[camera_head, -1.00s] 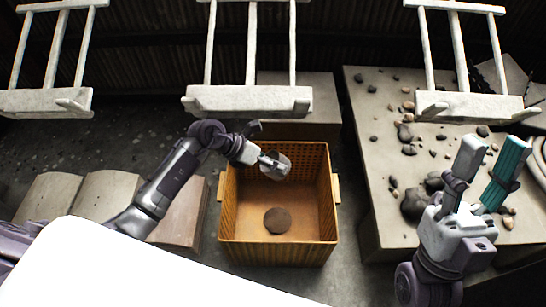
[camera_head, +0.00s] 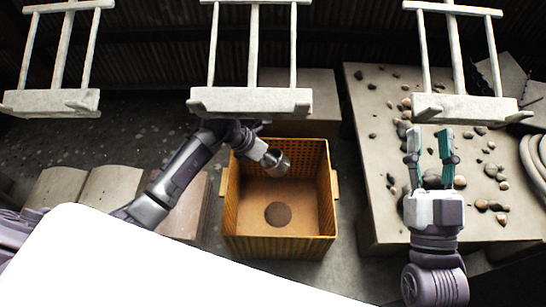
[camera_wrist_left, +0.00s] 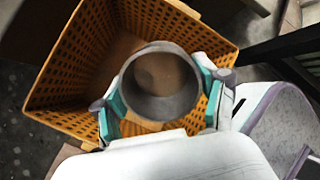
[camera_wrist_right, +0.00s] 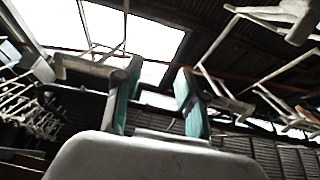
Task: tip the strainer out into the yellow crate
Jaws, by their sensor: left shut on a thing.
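The yellow crate (camera_head: 278,247), an orange-yellow perforated box, stands on the floor at centre in the head view; it also shows in the left wrist view (camera_wrist_left: 75,60). A dark round patch (camera_head: 278,214) lies on its floor. My left gripper (camera_head: 268,158) is shut on the strainer (camera_head: 281,168), a small grey round cup, above the crate's back part. In the left wrist view the strainer (camera_wrist_left: 160,112) sits between both fingers, its round opening facing the camera, brown inside; whether it holds anything is unclear. My right gripper (camera_head: 429,135) is open and empty, fingers pointing up.
White hangers (camera_head: 250,100) hang in a row behind the crate. A pale slab (camera_head: 375,200) with scattered dark and tan stones is at right. Pale blocks (camera_head: 105,190) stand at left. A coiled hose (camera_head: 536,155) lies at far right.

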